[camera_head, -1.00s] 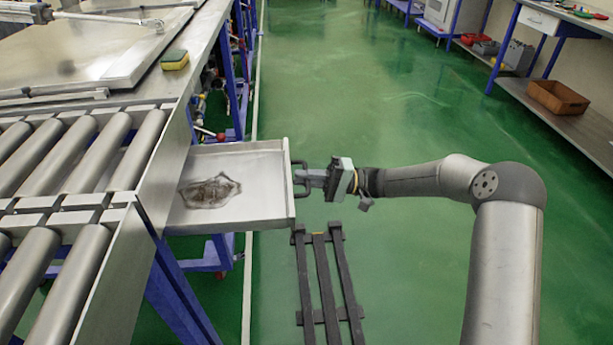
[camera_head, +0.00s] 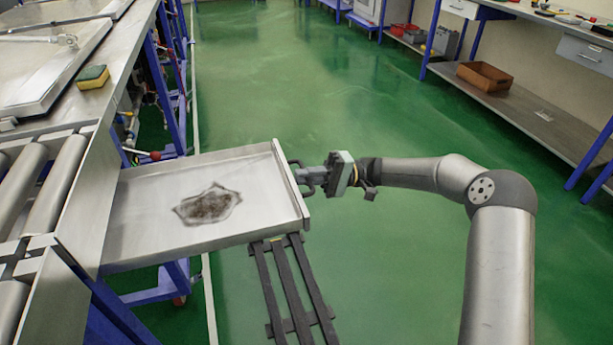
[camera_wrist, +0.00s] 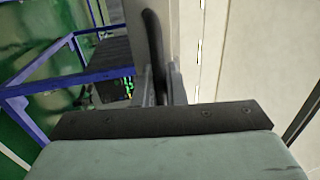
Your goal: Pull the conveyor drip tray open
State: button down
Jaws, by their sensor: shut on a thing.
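The conveyor drip tray (camera_head: 150,215) is a shallow metal tray with a dark stain on its floor. It sticks well out to the right from under the roller conveyor (camera_head: 30,200) in the head view. A dark handle (camera_head: 297,176) is on its right end. My gripper (camera_head: 308,177) is shut on this handle, with the arm reaching in from the right. In the wrist view, the two fingers (camera_wrist: 160,88) close around the dark handle bar (camera_wrist: 153,45), beside the tray's pale front face (camera_wrist: 190,40). The tray's inner end is hidden under the conveyor.
A dark slatted rack (camera_head: 290,295) lies below the tray's right end. A sponge (camera_head: 93,77) lies on the metal bench at left. A workbench with a brown bin (camera_head: 484,76) stands at right. Green floor (camera_head: 300,90) is clear between.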

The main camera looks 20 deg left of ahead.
jog(key=c, duration=1.9)
grip_release()
jog(key=shift+w, duration=0.1)
jog(key=v, duration=1.7)
jog(key=shift+d, duration=0.2)
